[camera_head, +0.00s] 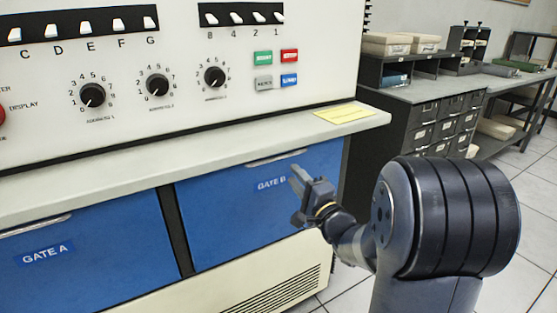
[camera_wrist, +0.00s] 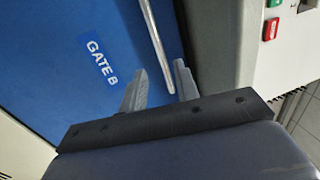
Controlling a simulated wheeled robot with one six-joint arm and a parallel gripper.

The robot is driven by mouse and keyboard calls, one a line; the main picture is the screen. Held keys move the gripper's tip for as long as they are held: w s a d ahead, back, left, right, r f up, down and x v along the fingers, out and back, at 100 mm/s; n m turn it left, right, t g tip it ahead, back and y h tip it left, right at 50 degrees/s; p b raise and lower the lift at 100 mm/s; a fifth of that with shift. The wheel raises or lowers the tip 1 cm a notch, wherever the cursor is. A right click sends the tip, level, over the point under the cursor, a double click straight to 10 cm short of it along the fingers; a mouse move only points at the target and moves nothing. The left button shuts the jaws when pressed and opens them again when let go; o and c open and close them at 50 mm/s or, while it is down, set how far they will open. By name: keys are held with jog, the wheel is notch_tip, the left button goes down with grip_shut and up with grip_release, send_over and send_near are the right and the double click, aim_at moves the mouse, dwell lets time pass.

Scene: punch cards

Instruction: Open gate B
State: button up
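Gate B is a blue panel (camera_head: 225,225) on the right of the cabinet front, with a "GATE B" label (camera_head: 270,184). It looks closed, its face flush below the ledge. A thin metal handle (camera_head: 275,159) runs along its top edge. In the wrist view the blue panel (camera_wrist: 60,60) and the silver handle (camera_wrist: 155,38) fill the upper left. My gripper (camera_head: 297,175) is at the panel's right end, just below the handle. In the wrist view my gripper (camera_wrist: 161,66) is open, and the handle's near end shows between the fingers. I cannot tell whether they touch it.
Gate A (camera_head: 90,265) is a similar blue panel to the left, beyond a dark divider. A pale ledge (camera_head: 200,152) juts out above both gates, with a yellow note (camera_head: 345,113) on it. Knobs and switches are above. Dark drawers (camera_head: 440,122) stand behind at right.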

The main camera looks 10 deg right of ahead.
aim_at(279, 158)
jog(key=x, duration=0.9)
jog(key=shift+w+a+b, duration=0.1)
jog(key=shift+b, duration=0.3)
grip_shut()
